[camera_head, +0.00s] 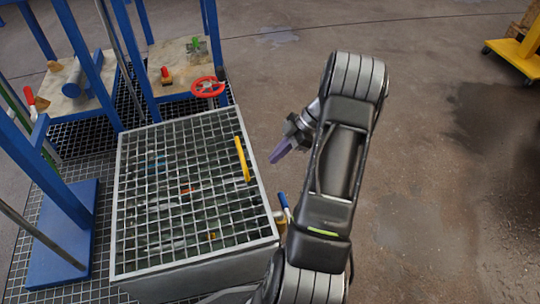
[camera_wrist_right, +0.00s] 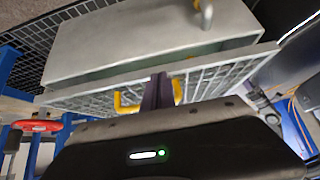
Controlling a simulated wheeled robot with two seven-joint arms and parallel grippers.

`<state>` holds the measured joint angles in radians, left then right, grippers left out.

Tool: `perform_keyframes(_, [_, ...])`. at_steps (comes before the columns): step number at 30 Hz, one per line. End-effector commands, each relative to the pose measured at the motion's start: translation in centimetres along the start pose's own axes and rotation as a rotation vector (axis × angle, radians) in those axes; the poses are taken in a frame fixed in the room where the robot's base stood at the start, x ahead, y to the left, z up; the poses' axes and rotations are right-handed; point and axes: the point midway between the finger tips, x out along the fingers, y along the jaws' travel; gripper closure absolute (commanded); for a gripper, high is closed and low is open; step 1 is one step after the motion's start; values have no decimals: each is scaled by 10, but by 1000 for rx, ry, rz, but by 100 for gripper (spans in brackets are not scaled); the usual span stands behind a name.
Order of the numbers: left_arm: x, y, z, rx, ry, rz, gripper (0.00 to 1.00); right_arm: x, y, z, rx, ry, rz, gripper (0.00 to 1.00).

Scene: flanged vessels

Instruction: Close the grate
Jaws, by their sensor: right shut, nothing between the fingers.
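The square metal grate (camera_head: 190,190) lies over the grey box (camera_head: 215,272) in the head view. In the wrist view, a narrow gap shows between the grate (camera_wrist_right: 215,80) and the box (camera_wrist_right: 150,35), so the grate looks slightly raised. The yellow handle (camera_head: 242,158) is on the grate's right side. My right gripper (camera_head: 278,153) is shut and empty, to the right of the handle and apart from it in the head view. Its purple fingers (camera_wrist_right: 158,92) partly cover the handle (camera_wrist_right: 122,104) in the wrist view. My left gripper is not in view.
A red valve wheel (camera_head: 208,87) stands just behind the box. Blue posts (camera_head: 88,62) and a blue base plate (camera_head: 62,235) are on the left. A blue-handled valve (camera_head: 284,206) sits at the box's right side. The floor at right is open, with a yellow cart (camera_head: 522,50) far back.

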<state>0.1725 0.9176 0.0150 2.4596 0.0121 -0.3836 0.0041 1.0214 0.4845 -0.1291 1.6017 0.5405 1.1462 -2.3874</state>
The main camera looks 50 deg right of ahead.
Motion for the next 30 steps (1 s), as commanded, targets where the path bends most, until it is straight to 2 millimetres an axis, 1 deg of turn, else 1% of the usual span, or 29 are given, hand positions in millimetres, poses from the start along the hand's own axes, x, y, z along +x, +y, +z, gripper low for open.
perform_keyframes(1, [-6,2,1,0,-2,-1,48,-7,-1,11,5,-2,2,100])
perform_keyframes(3, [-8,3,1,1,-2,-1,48,-13,0,24,5,-2,1,100])
perform_keyframes(6, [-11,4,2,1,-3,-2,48,-18,0,39,3,-2,1,100])
perform_keyframes(9, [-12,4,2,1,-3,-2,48,-21,0,48,1,-1,1,100])
perform_keyframes(13, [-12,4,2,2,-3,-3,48,-22,0,53,0,-2,2,100])
perform_keyframes(21, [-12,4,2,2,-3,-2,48,-22,0,53,-1,-1,1,100])
perform_keyframes(23, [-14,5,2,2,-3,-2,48,-22,1,48,-7,0,-1,100])
perform_keyframes(26, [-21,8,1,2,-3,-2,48,-22,8,29,-37,7,-12,100])
perform_keyframes(29, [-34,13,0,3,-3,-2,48,-19,19,-8,-96,21,-35,100])
perform_keyframes(30, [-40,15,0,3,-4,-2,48,-17,23,-28,-127,29,-49,100])
